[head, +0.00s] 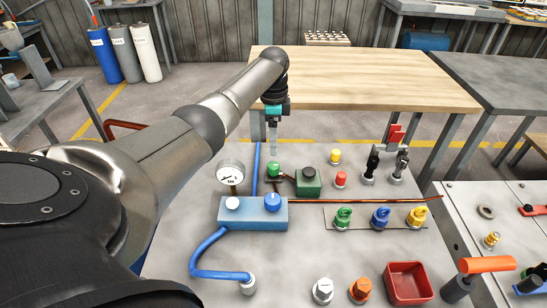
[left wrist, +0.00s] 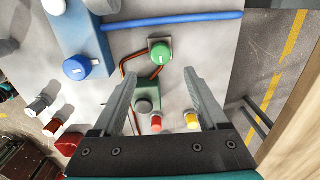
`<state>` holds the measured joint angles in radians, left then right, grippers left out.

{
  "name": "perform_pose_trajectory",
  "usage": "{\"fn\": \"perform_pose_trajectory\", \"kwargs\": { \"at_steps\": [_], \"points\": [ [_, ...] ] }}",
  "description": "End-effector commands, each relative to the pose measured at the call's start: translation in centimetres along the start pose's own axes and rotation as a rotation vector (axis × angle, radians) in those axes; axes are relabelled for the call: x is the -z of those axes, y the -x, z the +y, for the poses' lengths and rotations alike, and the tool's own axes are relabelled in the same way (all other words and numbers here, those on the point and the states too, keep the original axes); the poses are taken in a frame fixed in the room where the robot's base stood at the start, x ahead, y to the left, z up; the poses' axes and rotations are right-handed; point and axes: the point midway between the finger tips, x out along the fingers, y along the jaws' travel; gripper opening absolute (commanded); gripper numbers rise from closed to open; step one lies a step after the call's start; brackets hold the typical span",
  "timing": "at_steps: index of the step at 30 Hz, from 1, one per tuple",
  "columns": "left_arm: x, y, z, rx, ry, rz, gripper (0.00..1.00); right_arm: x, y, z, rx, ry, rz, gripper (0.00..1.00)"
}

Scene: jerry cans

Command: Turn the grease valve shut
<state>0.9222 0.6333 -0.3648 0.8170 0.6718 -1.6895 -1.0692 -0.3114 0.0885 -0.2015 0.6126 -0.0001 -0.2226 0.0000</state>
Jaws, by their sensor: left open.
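A round green knob (head: 273,168) stands on a small square base on the grey panel; a red-brown pipe runs from it. It also shows in the left wrist view (left wrist: 160,52). A blue knob (head: 272,200) and a white knob (head: 232,203) sit on a blue block (head: 254,217). No readable label tells me which knob is the grease valve. My left gripper (head: 274,150) is above and just behind the green knob, pointing down. In the left wrist view its open fingers (left wrist: 163,74) hold nothing, with the green knob beyond their tips. My right gripper is not in view.
A pressure gauge (head: 231,172) stands left of the green knob. A green box with a dark button (head: 307,181) is close on its right. A yellow knob (head: 335,156), a red knob (head: 340,179) and several coloured handles stand farther right. A blue hose (head: 196,255) bends across the panel's left.

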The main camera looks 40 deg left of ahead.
Motion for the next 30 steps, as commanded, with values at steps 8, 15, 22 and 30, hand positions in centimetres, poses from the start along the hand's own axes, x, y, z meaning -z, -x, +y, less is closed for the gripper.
{"fn": "perform_pose_trajectory", "kwargs": {
  "at_steps": [8,15,22,30],
  "points": [
    [0.0,-6.3,0.1,-0.002,0.000,-0.001,0.76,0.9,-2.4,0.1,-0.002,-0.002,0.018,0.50],
    [0.1,-8.8,0.0,0.000,0.000,0.001,0.76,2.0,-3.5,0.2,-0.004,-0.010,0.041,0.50],
    [0.1,-9.1,0.0,0.001,-0.001,0.001,0.76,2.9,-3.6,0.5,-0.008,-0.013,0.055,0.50],
    [0.1,-9.1,0.0,0.001,-0.001,0.001,0.62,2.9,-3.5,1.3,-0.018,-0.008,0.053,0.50]
  ]
}}
